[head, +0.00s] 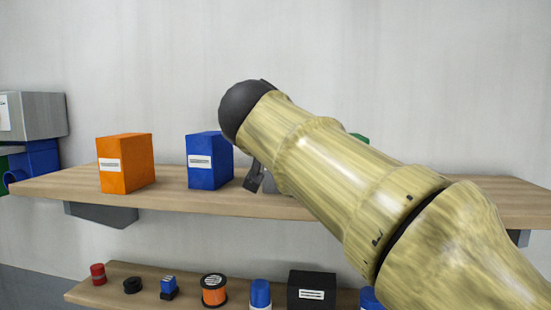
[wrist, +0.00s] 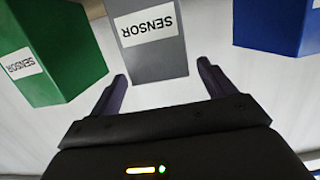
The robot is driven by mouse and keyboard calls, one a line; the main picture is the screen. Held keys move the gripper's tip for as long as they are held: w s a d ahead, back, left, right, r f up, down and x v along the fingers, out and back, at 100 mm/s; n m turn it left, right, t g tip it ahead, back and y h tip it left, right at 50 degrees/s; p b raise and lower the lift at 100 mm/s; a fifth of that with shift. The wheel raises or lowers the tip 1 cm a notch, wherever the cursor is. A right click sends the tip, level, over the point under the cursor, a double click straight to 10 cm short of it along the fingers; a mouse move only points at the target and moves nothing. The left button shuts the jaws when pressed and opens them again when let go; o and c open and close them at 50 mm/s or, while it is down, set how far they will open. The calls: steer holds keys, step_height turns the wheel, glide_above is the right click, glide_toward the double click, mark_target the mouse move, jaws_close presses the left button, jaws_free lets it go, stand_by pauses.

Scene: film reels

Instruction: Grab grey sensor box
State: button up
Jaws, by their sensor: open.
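The grey sensor box (wrist: 155,62) stands in the middle of the wrist view, its white SENSOR label upside down in that picture. In the head view only a small grey part of it (head: 276,180) shows, and my arm hides the rest. My gripper (wrist: 160,84) is open, with one finger to each side of the box's near end in the wrist picture. I cannot tell whether the fingers touch it. In the head view one dark finger (head: 254,176) shows below the arm, by the upper shelf.
A green box (wrist: 52,52) stands left of the grey box in the wrist view, and a blue box (wrist: 275,25) right. The upper shelf (head: 70,186) also holds an orange box (head: 126,163). Below, a second shelf (head: 95,291) carries several small items, including an orange spool (head: 214,290).

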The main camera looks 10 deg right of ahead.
steer(key=p+x, duration=0.2)
steer(key=x, duration=0.1)
steer(key=shift+w, duration=0.35)
steer(key=shift+w+d+f+p, duration=0.2)
steer(key=shift+w+p, duration=0.1)
steer(key=shift+w, duration=0.15)
steer(key=shift+s, duration=0.1)
steer(key=shift+c, duration=0.2)
steer(key=c, duration=1.5)
steer(key=shift+r, duration=0.15)
step_height(320, 180, up, 10)
steer(key=shift+f+p, duration=0.1)
steer(key=shift+p, duration=0.3)
